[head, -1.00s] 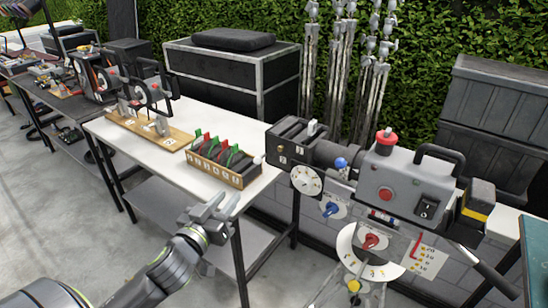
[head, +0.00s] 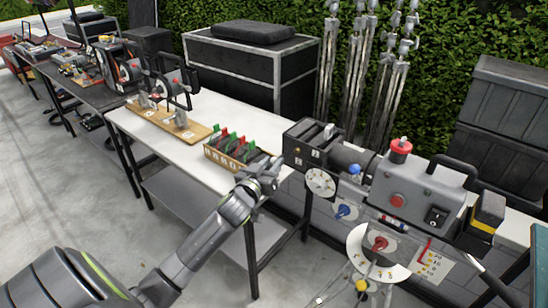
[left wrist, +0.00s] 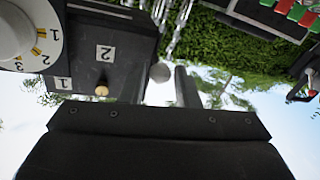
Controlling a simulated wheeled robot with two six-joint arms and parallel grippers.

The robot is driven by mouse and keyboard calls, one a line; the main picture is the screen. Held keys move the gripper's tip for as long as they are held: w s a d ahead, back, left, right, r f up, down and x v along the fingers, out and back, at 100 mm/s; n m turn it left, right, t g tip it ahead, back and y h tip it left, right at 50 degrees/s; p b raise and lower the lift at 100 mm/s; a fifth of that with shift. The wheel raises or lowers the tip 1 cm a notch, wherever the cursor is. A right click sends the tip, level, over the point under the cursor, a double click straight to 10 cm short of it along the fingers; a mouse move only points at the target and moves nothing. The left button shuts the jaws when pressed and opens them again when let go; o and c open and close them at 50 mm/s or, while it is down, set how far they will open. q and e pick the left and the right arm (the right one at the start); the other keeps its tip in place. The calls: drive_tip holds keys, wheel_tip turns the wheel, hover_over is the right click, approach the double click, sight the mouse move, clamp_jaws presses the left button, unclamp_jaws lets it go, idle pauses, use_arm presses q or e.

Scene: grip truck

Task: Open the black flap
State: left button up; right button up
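A black box (head: 313,147) with number labels sits at the left front of the grey camera rig (head: 398,185). It also shows close up in the left wrist view (left wrist: 125,58), with labels 1 and 2 and a small brass knob (left wrist: 101,91). I cannot tell for sure which panel of the box is the black flap. My left gripper (head: 274,172) is just left of and below the box, apart from it. In the left wrist view its two grey fingers (left wrist: 168,88) stand apart with sky between them. My right gripper is in neither view.
A white table (head: 215,119) holds a wooden tray (head: 222,157) of red and green clips close behind my left gripper. White dials (head: 321,181) and a red-knobbed dial (head: 378,246) project from the rig. Metal stands (head: 362,80) rise behind.

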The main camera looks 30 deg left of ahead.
use_arm(q)
drive_tip(key=shift+w+a, duration=0.1)
drive_tip(key=shift+w, duration=0.8)
clamp_jaws()
